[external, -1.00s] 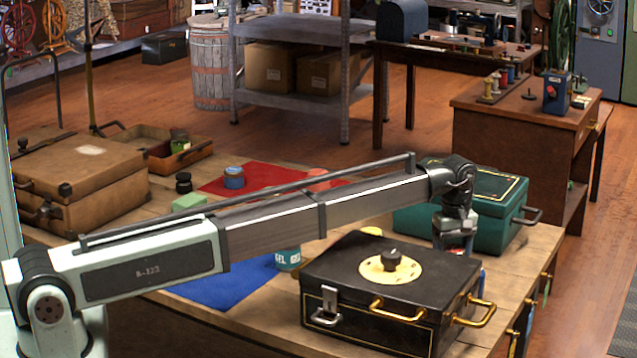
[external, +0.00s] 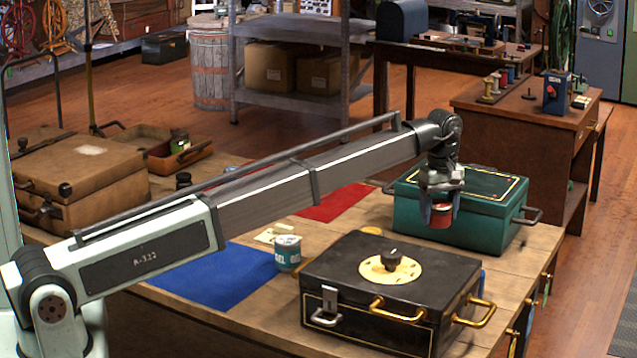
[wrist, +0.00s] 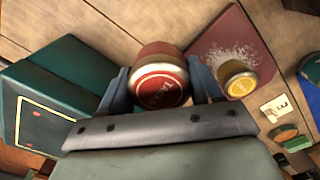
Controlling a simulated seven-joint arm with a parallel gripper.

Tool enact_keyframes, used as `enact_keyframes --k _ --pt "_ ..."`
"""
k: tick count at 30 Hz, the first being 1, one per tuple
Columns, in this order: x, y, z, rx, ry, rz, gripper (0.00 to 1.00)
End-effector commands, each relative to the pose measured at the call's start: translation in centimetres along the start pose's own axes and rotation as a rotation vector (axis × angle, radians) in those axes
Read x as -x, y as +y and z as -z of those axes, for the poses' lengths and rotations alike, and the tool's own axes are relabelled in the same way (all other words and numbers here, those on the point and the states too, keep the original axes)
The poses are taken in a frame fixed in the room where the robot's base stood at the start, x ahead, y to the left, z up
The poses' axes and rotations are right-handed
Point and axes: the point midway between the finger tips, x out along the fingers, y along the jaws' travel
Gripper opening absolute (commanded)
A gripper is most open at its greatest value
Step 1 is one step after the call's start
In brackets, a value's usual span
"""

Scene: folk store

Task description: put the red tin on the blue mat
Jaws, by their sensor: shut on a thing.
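The red tin (external: 440,216) is held between the fingers of my gripper (external: 439,206), raised above the table beside the green box. In the wrist view the red tin (wrist: 160,84) sits between both fingers of my gripper (wrist: 162,86), its round red top facing the camera. The blue mat (external: 222,276) lies flat on the table at the left of the black box, partly covered by my arm in the external view. A teal and white tin (external: 288,252) stands at the mat's right edge.
A black box with gold handles (external: 390,290) and a green box (external: 460,208) stand on the right of the table. A red mat (external: 335,203) lies behind my arm. In the wrist view a yellow-topped tin (wrist: 241,84) is on the red mat. A brown suitcase (external: 80,180) stands left.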

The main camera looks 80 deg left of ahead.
Motion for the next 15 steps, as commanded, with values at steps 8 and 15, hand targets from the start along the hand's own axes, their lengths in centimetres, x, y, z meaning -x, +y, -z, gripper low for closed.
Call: enact_keyframes --k 8,15 --pt "1.0 -3.8 10.4 0.122 0.0 0.0 0.31" --pt "1.6 -9.3 17.4 0.218 0.0 0.0 0.31"
